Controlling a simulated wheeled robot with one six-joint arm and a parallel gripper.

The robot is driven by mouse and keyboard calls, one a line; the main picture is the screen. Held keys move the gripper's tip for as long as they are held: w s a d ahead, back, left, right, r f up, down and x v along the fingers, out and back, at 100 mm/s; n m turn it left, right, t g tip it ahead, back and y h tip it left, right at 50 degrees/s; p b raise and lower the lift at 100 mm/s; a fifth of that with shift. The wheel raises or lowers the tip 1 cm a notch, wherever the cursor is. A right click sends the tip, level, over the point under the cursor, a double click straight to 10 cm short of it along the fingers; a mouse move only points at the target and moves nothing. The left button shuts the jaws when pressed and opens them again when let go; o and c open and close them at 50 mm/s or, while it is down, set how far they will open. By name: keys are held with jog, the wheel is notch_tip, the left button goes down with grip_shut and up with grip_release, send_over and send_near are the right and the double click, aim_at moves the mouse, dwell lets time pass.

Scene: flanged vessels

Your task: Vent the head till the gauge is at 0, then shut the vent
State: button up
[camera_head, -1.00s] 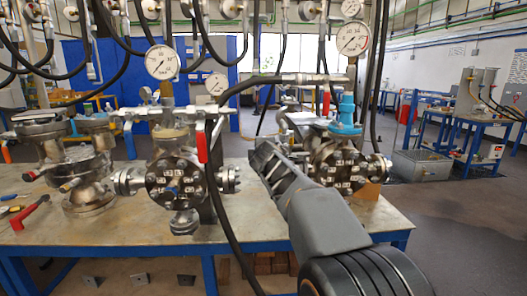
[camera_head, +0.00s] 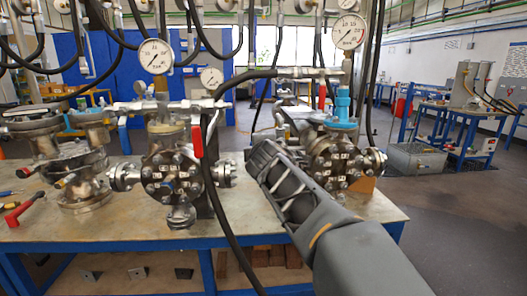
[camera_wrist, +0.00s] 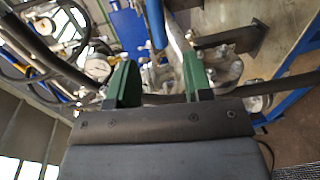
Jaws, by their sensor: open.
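The left vessel (camera_head: 172,178) carries a white dial gauge (camera_head: 155,57) and a red-handled valve (camera_head: 197,142). The right vessel (camera_head: 332,160) carries another dial gauge (camera_head: 349,31), a blue fitting (camera_head: 342,106) and a small red handle (camera_head: 322,95). The needle readings are too small to tell, as is which valve is the vent.
A black hose (camera_head: 214,205) hangs in front of the table (camera_head: 125,228), close to my gripper. A smaller gauge (camera_head: 211,77) stands behind. Another flanged assembly (camera_head: 75,165) and red-handled tools (camera_head: 25,207) are at the left. Free floor lies to the right.

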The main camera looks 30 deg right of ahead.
jog(key=shift+v, duration=2.35)
jog(key=shift+r+p, duration=0.1)
jog(key=shift+p, duration=0.2)
